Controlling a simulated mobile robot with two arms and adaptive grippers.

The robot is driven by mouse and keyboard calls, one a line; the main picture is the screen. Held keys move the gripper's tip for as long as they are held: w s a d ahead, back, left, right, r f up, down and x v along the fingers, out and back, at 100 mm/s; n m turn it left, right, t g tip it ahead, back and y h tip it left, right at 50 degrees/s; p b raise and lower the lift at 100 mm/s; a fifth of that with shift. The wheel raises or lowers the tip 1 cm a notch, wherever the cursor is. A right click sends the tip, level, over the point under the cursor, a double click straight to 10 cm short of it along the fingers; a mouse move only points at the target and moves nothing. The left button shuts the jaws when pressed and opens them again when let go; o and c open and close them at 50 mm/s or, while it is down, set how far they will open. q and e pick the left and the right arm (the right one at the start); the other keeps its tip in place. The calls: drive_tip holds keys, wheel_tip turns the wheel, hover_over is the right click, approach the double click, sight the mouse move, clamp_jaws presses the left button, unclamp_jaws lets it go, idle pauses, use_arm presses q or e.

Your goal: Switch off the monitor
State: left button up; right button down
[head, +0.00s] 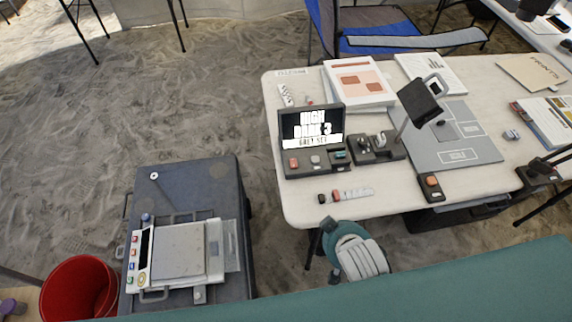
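The monitor (311,125) stands near the left edge of the white table. Its dark screen is lit, with large white text reading roughly "HIGH RANK 3" and a white strip with smaller text below. A dark console (316,163) sits in front of the screen, with a red button (293,162), a whitish one (315,160) and a teal one (340,155). I cannot make out which of them is a power switch. I cannot make out either gripper in this view, and nothing touches the monitor.
Right of the monitor are a dark block with small pieces (377,146), a tilted dark display on a stand (422,100) and a grey mat (459,152). A dark cabinet (210,180) holding a scale-like device and a red bucket (80,290) stand left. Sandy floor lies between.

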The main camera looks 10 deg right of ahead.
sight(293, 163)
drive_tip(key=w+a+r+t, duration=0.1)
drive_tip(key=r, duration=0.1)
drive_tip(key=w+a+r+t, duration=0.1)
drive_tip(key=w, duration=0.1)
drive_tip(key=w+a+r+t, duration=0.1)
drive_tip(key=w+r, duration=0.1)
drive_tip(key=shift+w+r, duration=0.15)
drive_tip(key=shift+r, duration=0.2)
use_arm(q)
drive_tip(key=shift+a, duration=0.4)
use_arm(e)
drive_tip(key=w+a+r+t, duration=0.3)
drive_tip(key=w+a+r, duration=0.1)
drive_tip(key=r, duration=0.3)
drive_tip(key=shift+a+r+m+y, duration=0.15)
drive_tip(key=shift+a+m+y, duration=0.15)
drive_tip(key=shift+a+y, duration=0.1)
